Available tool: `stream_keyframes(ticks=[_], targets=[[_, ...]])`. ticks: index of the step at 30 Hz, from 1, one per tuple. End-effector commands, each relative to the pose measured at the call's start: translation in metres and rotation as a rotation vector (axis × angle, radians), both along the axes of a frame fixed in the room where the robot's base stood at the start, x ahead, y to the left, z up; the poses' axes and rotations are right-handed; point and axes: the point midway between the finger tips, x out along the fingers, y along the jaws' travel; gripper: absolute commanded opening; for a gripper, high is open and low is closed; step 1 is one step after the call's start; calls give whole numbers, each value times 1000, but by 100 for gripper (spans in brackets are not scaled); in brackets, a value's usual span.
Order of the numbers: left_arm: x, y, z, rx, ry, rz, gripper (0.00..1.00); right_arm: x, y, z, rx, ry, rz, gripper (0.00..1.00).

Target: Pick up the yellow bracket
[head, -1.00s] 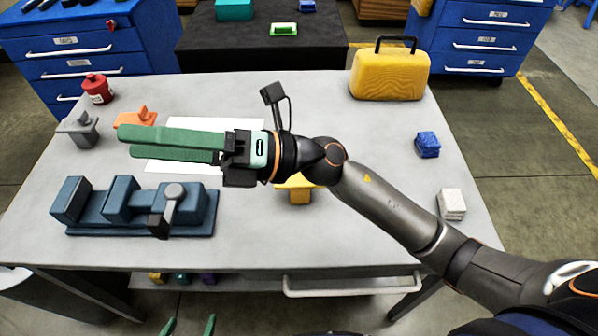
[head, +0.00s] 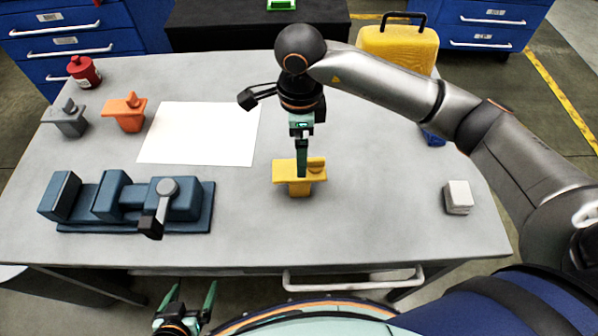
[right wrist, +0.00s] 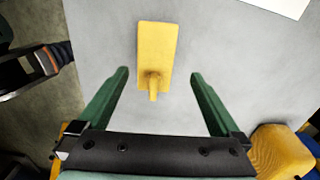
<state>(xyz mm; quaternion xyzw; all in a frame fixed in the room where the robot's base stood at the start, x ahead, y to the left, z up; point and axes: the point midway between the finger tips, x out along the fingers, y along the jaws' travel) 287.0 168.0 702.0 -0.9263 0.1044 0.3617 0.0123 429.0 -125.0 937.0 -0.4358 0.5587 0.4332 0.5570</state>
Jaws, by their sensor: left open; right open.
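The yellow bracket (head: 300,185) stands on the grey table (head: 370,220), right of the blue vise. My right gripper (head: 302,172) points down at it from above and partly hides it. In the right wrist view, the bracket (right wrist: 157,45) lies ahead of and between the spread fingertips of the right gripper (right wrist: 160,73). No finger closes on it there. My left gripper (head: 194,287) is open and empty, low in front of the table's near edge.
A blue vise (head: 130,205) stands at left. White paper (head: 200,133) lies behind. An orange bracket (head: 124,115), a grey bracket (head: 65,122) and a red can (head: 84,70) sit back left. A yellow toolbox (head: 400,45) and a white block (head: 458,197) are at right.

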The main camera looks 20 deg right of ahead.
Motion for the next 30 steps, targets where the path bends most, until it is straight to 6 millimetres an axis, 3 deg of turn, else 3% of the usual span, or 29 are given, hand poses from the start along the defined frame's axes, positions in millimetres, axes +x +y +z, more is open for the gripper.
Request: stream_keyframes(ticks=[3,11,19,29,30], targets=[[0,0,2,0,1,0,100,-1,0,-21,0,4,0,100],[0,0,5,0,1,0,100,-2,1,-43,3,2,1,100],[-1,0,11,0,1,0,100,-7,4,-81,4,3,0,100],[-1,0,11,0,2,0,100,-7,4,-90,4,0,2,100],[-1,0,11,0,2,0,100,-7,4,-90,4,0,1,97]])
